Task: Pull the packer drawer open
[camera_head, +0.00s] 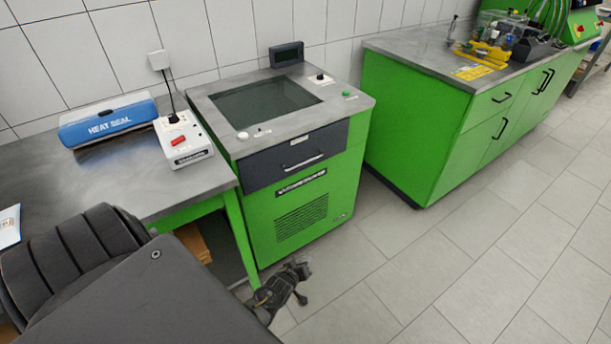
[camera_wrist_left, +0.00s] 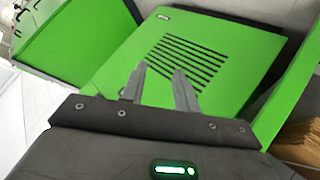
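The packer (camera_head: 335,185) is a green cabinet with a grey top and a dark glass lid. Its dark grey drawer (camera_head: 262,172) is flush in the upper front and looks shut, with a light bar handle (camera_head: 302,162) across it. My left gripper (camera_head: 303,284) is low in front of the packer, below the drawer and apart from the handle. In the left wrist view its two fingers (camera_wrist_left: 158,82) stand apart with nothing between them, in front of the packer's vented green panel (camera_wrist_left: 190,60). The drawer does not show in that view. My right gripper is not in view.
On the left, a grey-topped bench (camera_head: 60,182) with green legs carries a blue heat sealer (camera_head: 108,119) and a white switch box (camera_head: 184,143). A green cabinet (camera_head: 415,130) with drawers stands right of the packer. The tiled floor (camera_head: 430,265) at the right is clear.

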